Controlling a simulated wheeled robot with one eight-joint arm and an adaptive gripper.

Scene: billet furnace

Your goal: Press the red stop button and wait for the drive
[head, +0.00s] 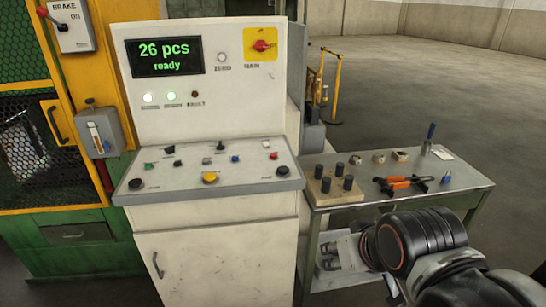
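The control desk (222,200) has a sloped panel with several small controls. A small red button (265,144) is at the panel's upper right; its label is too small to read. A larger yellow button (210,177) is at the front middle. The display (164,57) reads "26 pcs ready". Two white lamps (148,98) are lit below it, and the fault lamp (194,94) looks dark. My gripper (328,256) is low at the right, beside the desk and apart from the panel. Its two dark fingertips point left, look apart, and hold nothing visible.
A red main switch (264,46) sits on a yellow plate. A side table (455,180) right of the desk carries a block with black pegs (335,187), orange-handled pliers (398,182) and small parts. A brake lever box (68,25) is at the upper left. Open floor lies behind.

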